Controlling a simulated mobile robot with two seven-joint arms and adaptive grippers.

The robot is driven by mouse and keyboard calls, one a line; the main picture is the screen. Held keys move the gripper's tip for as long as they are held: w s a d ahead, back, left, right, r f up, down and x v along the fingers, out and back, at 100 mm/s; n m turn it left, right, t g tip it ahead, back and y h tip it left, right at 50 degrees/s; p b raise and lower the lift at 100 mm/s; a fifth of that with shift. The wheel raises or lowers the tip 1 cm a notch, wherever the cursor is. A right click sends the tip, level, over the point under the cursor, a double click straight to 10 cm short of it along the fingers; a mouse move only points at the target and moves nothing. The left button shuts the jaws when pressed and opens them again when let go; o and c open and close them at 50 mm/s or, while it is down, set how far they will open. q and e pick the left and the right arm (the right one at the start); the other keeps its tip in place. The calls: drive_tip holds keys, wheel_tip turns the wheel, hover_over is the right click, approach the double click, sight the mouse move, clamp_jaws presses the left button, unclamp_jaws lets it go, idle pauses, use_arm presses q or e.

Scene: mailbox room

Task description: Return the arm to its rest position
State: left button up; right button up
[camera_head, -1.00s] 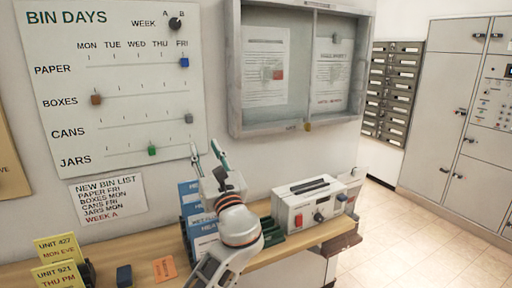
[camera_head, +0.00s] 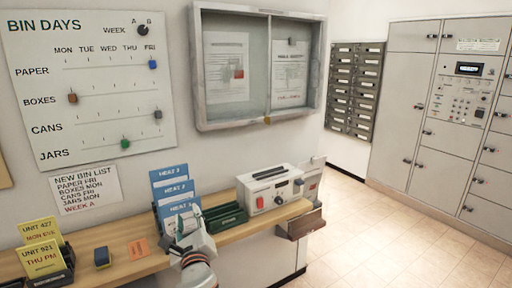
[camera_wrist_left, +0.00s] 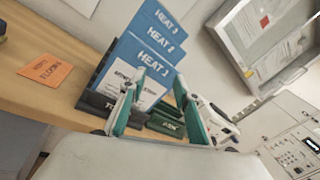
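My left gripper (camera_head: 187,222) is low in front of the wooden shelf, by the blue HEAT cards (camera_head: 172,187). Its two green-tipped fingers stand apart with nothing held between them. In the left wrist view the fingers (camera_wrist_left: 160,112) are spread in front of the blue cards and a green tray (camera_wrist_left: 165,124). The gripper looks clear of the wall board (camera_head: 90,85); whether it touches the cards or tray I cannot tell. My right gripper is not in view.
A white device (camera_head: 270,190) with a red switch stands on the shelf (camera_head: 130,262), right of the green tray (camera_head: 225,217). Tiled floor (camera_head: 370,225) is free at right.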

use_arm(q)
drive_tip(key=s+f+n+g+h, duration=0.1)
drive_tip(key=s+f+n+h, duration=0.15)
drive_tip(key=s+f, duration=0.4)
drive_tip(key=s+f+n+g+h, duration=0.15)
drive_tip(key=s+f+n, duration=0.25)
drive_tip(key=f, duration=0.6)
drive_tip(key=s+f+n+g+h, duration=0.25)
drive_tip(key=s+f, duration=0.25)
drive_tip(key=f, duration=0.4)
drive_tip(key=s+f+n+h, duration=0.1)
drive_tip(key=s+f+n, duration=0.3)
drive_tip(key=s, duration=0.5)
drive_tip(key=s+f+n+g+h, duration=0.1)
drive_tip(key=s+f+n, duration=0.3)
drive_tip(key=s+n, duration=0.5)
drive_tip(key=shift+s+a+f+g, duration=0.2)
drive_tip(key=shift+s+f+g, duration=0.1)
drive_tip(key=shift+s, duration=0.35)
